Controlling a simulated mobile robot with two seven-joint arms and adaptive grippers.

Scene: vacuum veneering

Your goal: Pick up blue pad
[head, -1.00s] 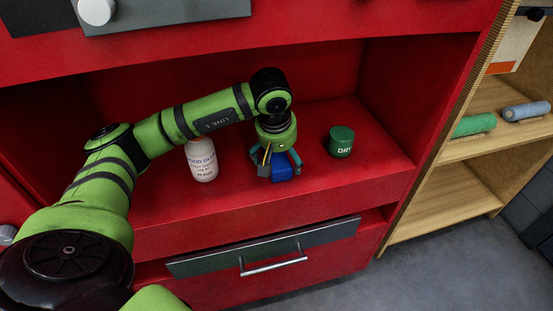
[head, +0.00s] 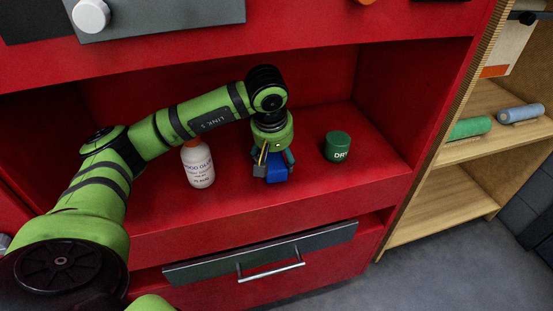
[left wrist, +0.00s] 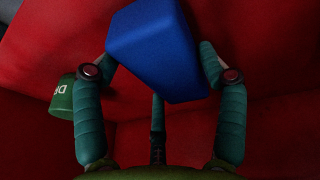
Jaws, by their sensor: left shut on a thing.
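The blue pad (head: 276,170) is between the fingers of my left gripper (head: 273,168) in the red recess in the head view. In the left wrist view the blue pad (left wrist: 158,50) fills the space between the fingertips of my left gripper (left wrist: 155,65), with a finger at each side. The gripper is shut on it and points down. Whether the pad's underside touches the red shelf is hard to tell. My right gripper is not in view.
A white wood glue bottle (head: 198,164) stands left of the gripper. A green container (head: 338,147) stands to its right and also shows in the left wrist view (left wrist: 62,97). The red shelf (head: 345,190) is clear in front. A drawer (head: 265,254) lies below.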

